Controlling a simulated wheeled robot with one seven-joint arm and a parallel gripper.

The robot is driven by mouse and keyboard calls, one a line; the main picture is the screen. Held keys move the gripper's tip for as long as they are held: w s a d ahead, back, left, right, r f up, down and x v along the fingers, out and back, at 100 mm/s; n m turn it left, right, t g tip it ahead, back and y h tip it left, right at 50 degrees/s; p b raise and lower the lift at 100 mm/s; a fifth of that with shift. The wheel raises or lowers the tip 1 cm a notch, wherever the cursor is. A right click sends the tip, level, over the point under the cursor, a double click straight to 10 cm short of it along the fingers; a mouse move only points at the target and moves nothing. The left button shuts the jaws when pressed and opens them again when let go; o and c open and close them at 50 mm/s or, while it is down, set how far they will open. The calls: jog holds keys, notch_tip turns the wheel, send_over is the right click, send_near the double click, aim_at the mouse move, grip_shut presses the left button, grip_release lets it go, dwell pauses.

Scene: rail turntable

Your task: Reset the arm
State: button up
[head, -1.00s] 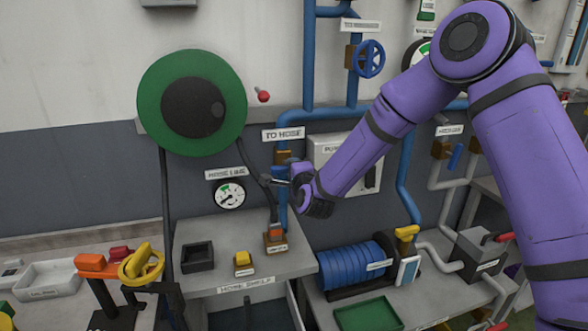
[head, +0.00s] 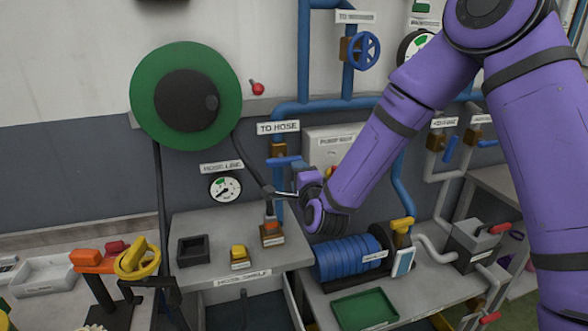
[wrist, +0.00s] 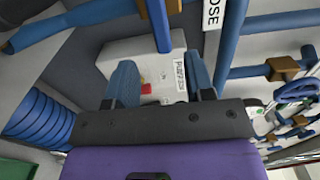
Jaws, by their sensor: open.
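My purple arm reaches in from the right in the head view. My gripper (head: 287,194) is in front of the blue pipe, just below the "TO HOSE" label and above the hose shelf. In the wrist view my gripper (wrist: 163,85) shows two blue fingers spread apart with nothing held between them. Behind the fingers are a pale box (wrist: 160,50) with a small red part and a blue pipe.

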jog(key=shift+v, duration=0.9)
jog(key=s+d+r+n+g+h, duration=0.1)
jog(key=s+d+r+n+g, duration=0.2)
jog(key=s+d+r+n, duration=0.3)
jog(key=s+d+r+n+g+h, duration=0.1)
jog(key=s+d+r+n+g, duration=0.35)
jog(key=d+r, duration=0.4)
jog(key=s+d+r+n+g+h, duration=0.1)
jog(key=s+d, duration=0.5)
jog(key=s, duration=0.6)
jog(key=s+d+r+n+g+h, duration=0.2)
jog(key=s+d, duration=0.5)
jog(key=s, duration=0.5)
jog(key=shift+n+g, duration=0.75)
jog(key=shift+g, duration=0.1)
jog(key=shift+d+r, duration=0.1)
